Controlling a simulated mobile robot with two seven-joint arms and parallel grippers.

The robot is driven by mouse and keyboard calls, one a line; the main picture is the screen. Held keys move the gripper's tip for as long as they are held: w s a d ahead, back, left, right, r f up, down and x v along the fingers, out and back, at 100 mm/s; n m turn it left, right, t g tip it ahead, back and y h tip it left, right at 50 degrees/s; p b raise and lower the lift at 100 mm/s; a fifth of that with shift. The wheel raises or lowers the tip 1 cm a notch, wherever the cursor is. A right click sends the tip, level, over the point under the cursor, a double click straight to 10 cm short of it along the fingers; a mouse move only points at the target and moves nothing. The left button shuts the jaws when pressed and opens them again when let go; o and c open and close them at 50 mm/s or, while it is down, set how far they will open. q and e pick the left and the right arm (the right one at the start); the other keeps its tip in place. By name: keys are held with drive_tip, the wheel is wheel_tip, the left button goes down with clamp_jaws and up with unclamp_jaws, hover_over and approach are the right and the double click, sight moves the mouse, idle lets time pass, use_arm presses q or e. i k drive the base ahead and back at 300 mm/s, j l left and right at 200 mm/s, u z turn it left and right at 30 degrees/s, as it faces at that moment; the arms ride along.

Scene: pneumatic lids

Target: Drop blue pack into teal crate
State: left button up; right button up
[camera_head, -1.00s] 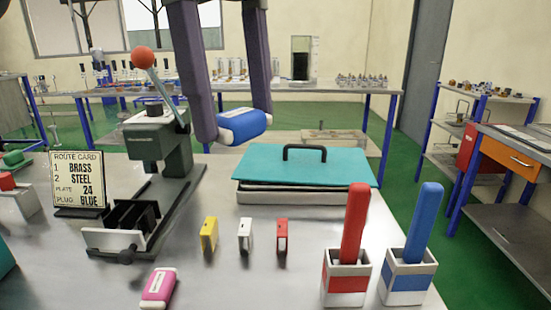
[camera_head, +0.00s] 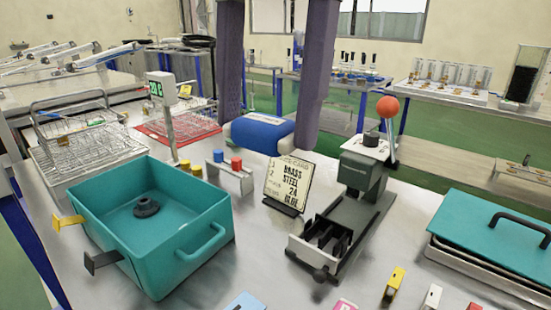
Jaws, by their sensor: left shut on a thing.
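The blue pack (camera_head: 258,133), blue with white ends, is held between the two long purple fingers of my left gripper (camera_head: 268,134). It hangs above the table, behind the route card and to the right of the teal crate. The teal crate (camera_head: 190,262) stands open at the left front, with a handle on its near right side. A dark round piece (camera_head: 146,207) lies on its floor. My right gripper is not in view.
The route card (camera_head: 288,184) and a lever press (camera_head: 362,175) stand right of the crate. A small rack with coloured plugs (camera_head: 232,178), a pole display (camera_head: 161,88) and wire baskets (camera_head: 85,145) stand behind it. A teal lid (camera_head: 490,228) lies at the right.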

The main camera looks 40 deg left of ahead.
sight(146, 232)
drive_tip(key=l+u, duration=0.15)
drive_tip(key=u, duration=1.7)
drive_tip(key=i+j+z, duration=0.2)
drive_tip(key=z, duration=0.25)
drive_tip(key=i+j+z, duration=0.15)
drive_tip(key=j+z, duration=0.3)
drive_tip(key=i+j+z, duration=0.15)
drive_tip(key=j+z, duration=0.15)
drive_tip(key=z, duration=0.2)
drive_tip(key=j+z, duration=0.45)
